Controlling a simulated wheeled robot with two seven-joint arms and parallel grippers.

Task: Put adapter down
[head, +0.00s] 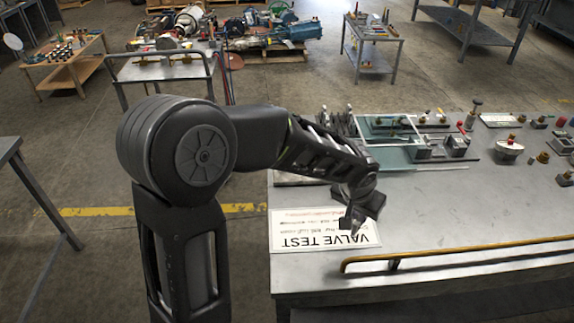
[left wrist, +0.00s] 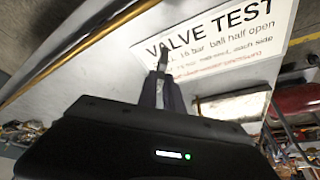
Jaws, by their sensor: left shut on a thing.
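My left gripper (head: 355,222) points down over the VALVE TEST sign (head: 300,238) near the front of the steel bench. In the left wrist view the gripper (left wrist: 162,72) is shut on a small dark grey piece (left wrist: 163,57), taken to be the adapter, which sticks out between the fingertips over the sign (left wrist: 220,42). Its full shape is hidden by the fingers, and I cannot tell whether it touches the sign. My right gripper is in neither view.
A yellow rail (head: 460,250) runs along the bench's front edge, close right of the gripper. Valves, blocks and small fittings crowd the back of the bench (head: 440,213), around a pale green framed panel (head: 388,128). Bare steel lies right of the sign.

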